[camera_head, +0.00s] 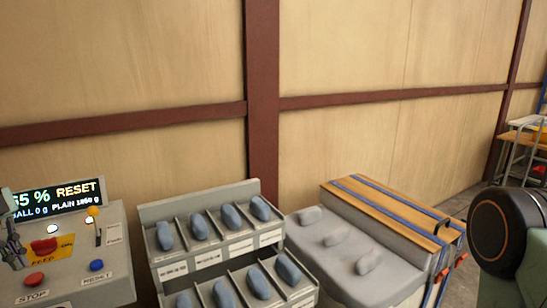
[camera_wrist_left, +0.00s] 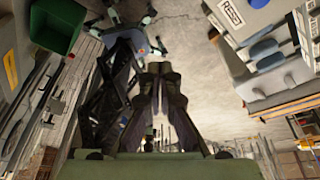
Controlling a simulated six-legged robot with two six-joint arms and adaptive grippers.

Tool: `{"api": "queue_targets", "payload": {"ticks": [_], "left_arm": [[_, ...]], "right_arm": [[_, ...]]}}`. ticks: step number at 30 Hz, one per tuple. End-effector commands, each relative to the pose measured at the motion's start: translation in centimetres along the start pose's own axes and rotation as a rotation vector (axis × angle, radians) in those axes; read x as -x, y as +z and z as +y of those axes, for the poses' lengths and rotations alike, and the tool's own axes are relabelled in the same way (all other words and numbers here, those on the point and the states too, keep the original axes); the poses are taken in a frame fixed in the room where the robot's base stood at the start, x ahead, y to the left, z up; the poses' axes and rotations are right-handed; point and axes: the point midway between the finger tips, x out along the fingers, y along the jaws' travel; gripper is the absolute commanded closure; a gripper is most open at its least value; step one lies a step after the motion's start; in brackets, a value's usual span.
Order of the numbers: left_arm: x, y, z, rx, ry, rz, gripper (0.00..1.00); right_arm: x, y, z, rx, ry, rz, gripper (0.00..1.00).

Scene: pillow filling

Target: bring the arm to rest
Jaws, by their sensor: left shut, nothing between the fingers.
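My left gripper (camera_head: 14,248) is at the far left edge of the head view, in front of the control panel (camera_head: 118,262). In the left wrist view its fingers (camera_wrist_left: 160,72) come together at the tips, with nothing between them. The rest of the left arm is outside the head view. A dark round joint and green link of my own body (camera_head: 506,232) fill the lower right of the head view. My right gripper is in neither view.
The panel carries a lit display (camera_head: 58,200), a red button (camera_head: 34,279) and a blue button (camera_head: 96,265). A rack (camera_head: 200,189) holds several blue pillow-shaped pieces. A grey padded table (camera_head: 335,265) bears grey lumps. A green bin (camera_wrist_left: 58,25) shows in the wrist view.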

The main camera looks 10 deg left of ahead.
Motion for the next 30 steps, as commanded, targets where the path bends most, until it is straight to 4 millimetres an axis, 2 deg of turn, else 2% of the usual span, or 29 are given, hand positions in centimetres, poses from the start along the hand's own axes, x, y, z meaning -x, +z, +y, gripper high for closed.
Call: {"api": "queue_targets", "payload": {"ticks": [5,10,14,17,20,24,26,30], "left_arm": [[0.1,1.4,-2.1,0.169,-0.092,-0.051,1.00],[-0.8,1.8,-4.8,0.361,-0.213,-0.070,1.00],[-2.1,1.2,-7.9,0.552,-0.339,-0.058,1.00],[-4.1,-0.2,-10.8,0.721,-0.440,-0.027,1.00],[-7.1,-2.0,-13.3,0.889,-0.523,0.019,1.00],[-12.7,-5.0,-15.5,1.116,-0.603,0.096,1.00],[-15.6,-6.5,-15.9,1.211,-0.627,0.131,1.00],[-23.2,-9.8,-15.4,1.431,-0.657,0.203,1.00]], "right_arm": [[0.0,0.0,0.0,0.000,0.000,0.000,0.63],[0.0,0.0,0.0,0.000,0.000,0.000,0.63],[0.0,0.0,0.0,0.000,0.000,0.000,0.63],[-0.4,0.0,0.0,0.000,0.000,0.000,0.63],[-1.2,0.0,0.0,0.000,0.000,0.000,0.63],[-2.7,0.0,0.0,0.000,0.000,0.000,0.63],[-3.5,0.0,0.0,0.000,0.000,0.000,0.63],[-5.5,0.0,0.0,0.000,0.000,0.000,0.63]]}}
